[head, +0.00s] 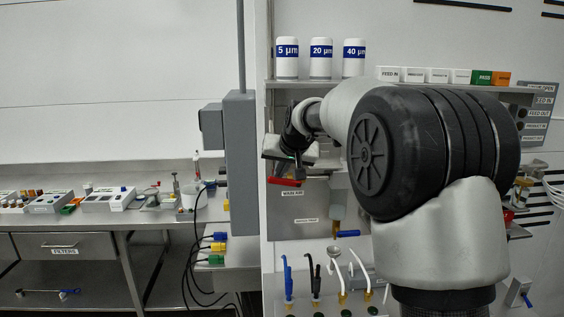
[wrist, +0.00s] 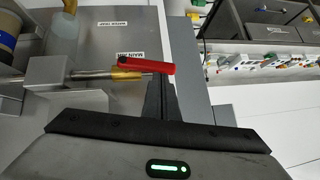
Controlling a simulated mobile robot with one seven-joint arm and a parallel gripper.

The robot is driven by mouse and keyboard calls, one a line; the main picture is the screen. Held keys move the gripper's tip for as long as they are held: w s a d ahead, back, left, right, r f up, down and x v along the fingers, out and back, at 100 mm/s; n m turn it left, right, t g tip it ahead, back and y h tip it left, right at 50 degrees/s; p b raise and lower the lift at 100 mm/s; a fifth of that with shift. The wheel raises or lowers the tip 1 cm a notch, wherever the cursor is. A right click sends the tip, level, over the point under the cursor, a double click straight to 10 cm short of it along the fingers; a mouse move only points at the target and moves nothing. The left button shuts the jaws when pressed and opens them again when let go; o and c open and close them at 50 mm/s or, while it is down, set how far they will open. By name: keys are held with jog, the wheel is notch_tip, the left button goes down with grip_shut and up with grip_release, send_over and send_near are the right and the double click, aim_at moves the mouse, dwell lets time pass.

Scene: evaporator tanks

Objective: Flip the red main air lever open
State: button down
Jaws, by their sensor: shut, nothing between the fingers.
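The red main air lever (wrist: 147,65) lies nearly crosswise in the wrist view, on a brass valve body (wrist: 126,72) with a metal pipe. A "MAIN AIR" label is beside it. In the head view the red lever (head: 285,182) shows just below my gripper (head: 297,158), in front of a grey panel. My gripper is shut and empty. In the wrist view my gripper's dark fingers (wrist: 158,82) reach up to the lever near its right, free end. I cannot tell whether they touch it.
A grey metal panel (head: 320,215) stands behind the lever. A tall grey box column (head: 240,150) rises to its left. A shelf above holds white filter canisters (head: 321,58). Blue, black and white small levers (head: 316,280) stand below. A workbench (head: 100,218) with instruments is at left.

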jog(key=shift+f, duration=0.15)
jog(key=shift+s+a+f+b, duration=0.1)
jog(key=shift+a+f+b, duration=0.45)
jog(key=shift+f+b, duration=0.2)
jog(key=shift+r, duration=0.25)
